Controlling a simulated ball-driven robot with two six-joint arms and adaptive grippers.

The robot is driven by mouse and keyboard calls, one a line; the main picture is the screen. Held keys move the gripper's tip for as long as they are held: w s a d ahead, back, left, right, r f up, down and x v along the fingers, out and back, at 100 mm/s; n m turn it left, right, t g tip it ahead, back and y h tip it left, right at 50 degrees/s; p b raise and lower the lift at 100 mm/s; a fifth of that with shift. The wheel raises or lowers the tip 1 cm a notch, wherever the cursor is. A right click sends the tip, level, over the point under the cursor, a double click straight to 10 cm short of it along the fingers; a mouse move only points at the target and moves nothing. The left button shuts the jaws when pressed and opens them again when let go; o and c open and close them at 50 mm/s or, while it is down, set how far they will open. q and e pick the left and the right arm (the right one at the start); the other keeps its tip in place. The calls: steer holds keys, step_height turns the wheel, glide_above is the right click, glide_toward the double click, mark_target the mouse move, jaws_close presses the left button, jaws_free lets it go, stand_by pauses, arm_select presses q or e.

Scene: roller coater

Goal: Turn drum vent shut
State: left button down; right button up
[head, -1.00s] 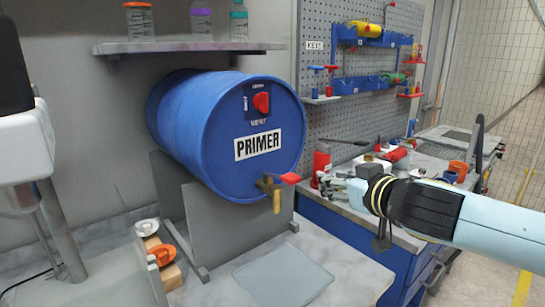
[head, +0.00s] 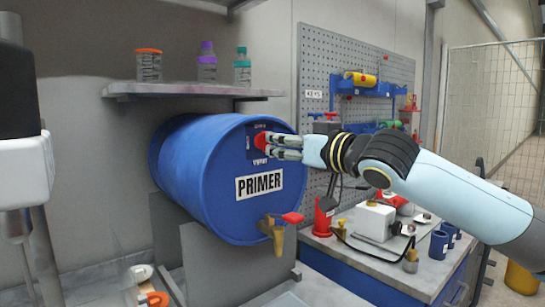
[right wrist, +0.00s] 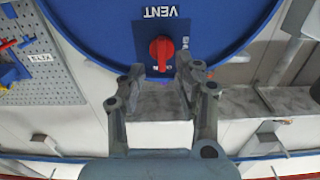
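The blue primer drum (head: 217,200) lies on its side in a grey cradle, its round end facing me. The red vent knob (head: 261,141) sits on a dark plate high on that end, partly hidden by my right gripper (head: 274,146). In the right wrist view the red knob (right wrist: 161,50) shows below the upside-down word VENT, its grip bar roughly upright in the picture. My right gripper's fingers (right wrist: 158,78) are apart and empty, with the knob just beyond and between the tips; contact is not visible. My left gripper is not in view.
A brass tap (head: 275,233) with a red handle (head: 292,218) sticks out below the PRIMER label. A shelf (head: 190,88) with several jars is above the drum. A bench (head: 400,266) with cups and tools stands at right, before a pegboard (head: 312,80).

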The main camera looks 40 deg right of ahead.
mark_target(264, 141)
steer(key=w, duration=0.2)
steer(key=w+b, duration=0.1)
steer(key=shift+w+a, duration=0.3)
steer(key=shift+w, duration=0.05)
steer(key=shift+c, duration=0.4)
jaws_close()
